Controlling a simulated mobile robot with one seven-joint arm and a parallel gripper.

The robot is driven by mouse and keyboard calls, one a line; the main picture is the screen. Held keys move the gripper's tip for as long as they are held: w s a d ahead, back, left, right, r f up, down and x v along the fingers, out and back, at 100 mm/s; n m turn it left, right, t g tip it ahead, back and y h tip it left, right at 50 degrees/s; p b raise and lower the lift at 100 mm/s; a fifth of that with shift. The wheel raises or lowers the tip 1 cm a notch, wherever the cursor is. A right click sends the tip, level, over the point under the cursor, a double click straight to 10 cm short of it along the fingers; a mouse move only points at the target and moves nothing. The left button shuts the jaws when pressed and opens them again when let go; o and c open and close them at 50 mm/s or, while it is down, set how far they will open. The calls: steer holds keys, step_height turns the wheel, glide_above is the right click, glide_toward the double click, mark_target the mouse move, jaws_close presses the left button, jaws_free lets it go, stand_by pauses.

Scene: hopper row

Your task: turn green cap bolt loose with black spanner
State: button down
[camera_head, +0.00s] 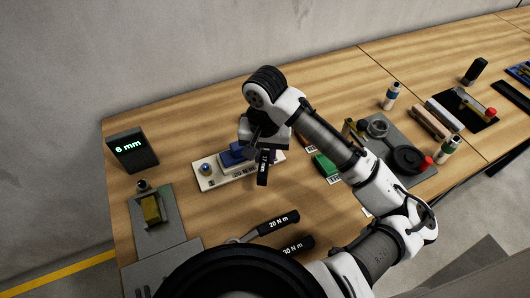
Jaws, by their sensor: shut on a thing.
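My gripper (264,143) is above the right part of a cream board (211,183). It is shut on a black spanner (263,168), whose dark handle points down toward the front of the bench. The board carries a blue block (236,154) and a small blue-topped bolt (205,169) at its left end. A label on its front edge seems to read 20 N m. I cannot make out a green cap bolt; the gripper covers part of the board. Whether the spanner touches a bolt cannot be told.
Black-handled tools marked 20 N m (273,226) and 30 N m (291,249) lie in front. A display (133,150) reads 6 mm, with a grey fixture (152,209) below it. A green block (324,165) and a grey plate (412,136) with parts are right, partly behind my arm.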

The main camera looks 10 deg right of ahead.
steer(key=shift+f, duration=0.2)
stand_by(0.6)
steer(key=shift+f, duration=0.5)
steer(key=shift+f, duration=0.2)
stand_by(1.2)
steer(key=shift+f, duration=0.1)
steer(key=shift+d, duration=0.1)
steer(key=shift+s+d+n+b, duration=0.15)
steer(key=shift+d+n+b, duration=0.2)
steer(key=shift+d+n, duration=0.4)
steer(key=shift+s+d+n+b, duration=0.15)
steer(key=shift+d+n+b, duration=0.2)
steer(key=shift+n, duration=0.6)
steer(key=shift+d+f, duration=0.1)
steer(key=shift+d+n+b, duration=0.55)
steer(key=shift+d+n, duration=0.7)
steer(key=shift+n, duration=0.45)
